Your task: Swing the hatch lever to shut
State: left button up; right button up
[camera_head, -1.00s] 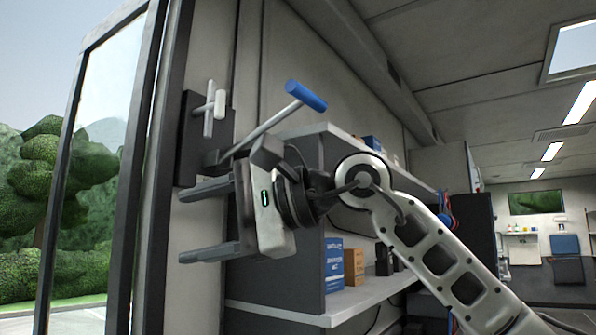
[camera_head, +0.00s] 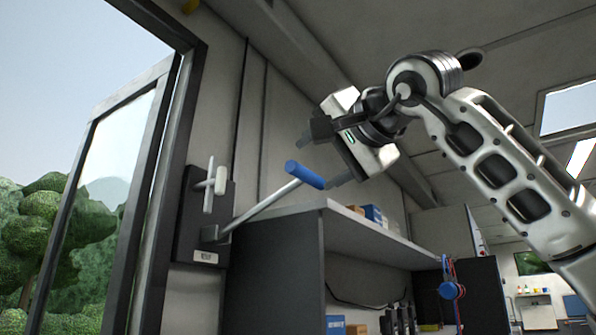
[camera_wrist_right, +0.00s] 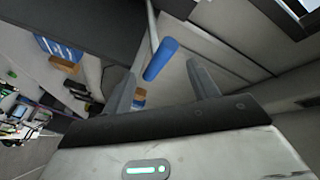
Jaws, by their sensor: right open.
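The hatch lever is a grey metal rod (camera_head: 262,208) with a blue grip (camera_head: 305,174). It slants up and right from a dark wall plate (camera_head: 204,225) beside the door frame. My right gripper (camera_head: 317,160) is open, its fingertips close to the blue grip in the head view. In the right wrist view, the blue grip (camera_wrist_right: 160,60) shows in the gap between the two fingers (camera_wrist_right: 163,80), nearer the left one. The fingers are not closed on it, and contact cannot be told. My left gripper is not in view.
A smaller pale-ended handle (camera_head: 220,180) sits on the same plate, left of the lever. A shelf unit (camera_head: 290,235) with boxes stands below and right of the lever. The open doorway with glass (camera_head: 120,165) is at left. Free air lies above the lever.

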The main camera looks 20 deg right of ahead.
aim_at(306, 171)
jog(key=w, duration=0.2)
jog(key=w+a+p, duration=0.1)
jog(key=w, duration=0.2)
jog(key=w+p, duration=0.1)
jog(key=w, duration=0.2)
jog(key=shift+a, duration=0.3)
jog(key=shift+c, duration=0.2)
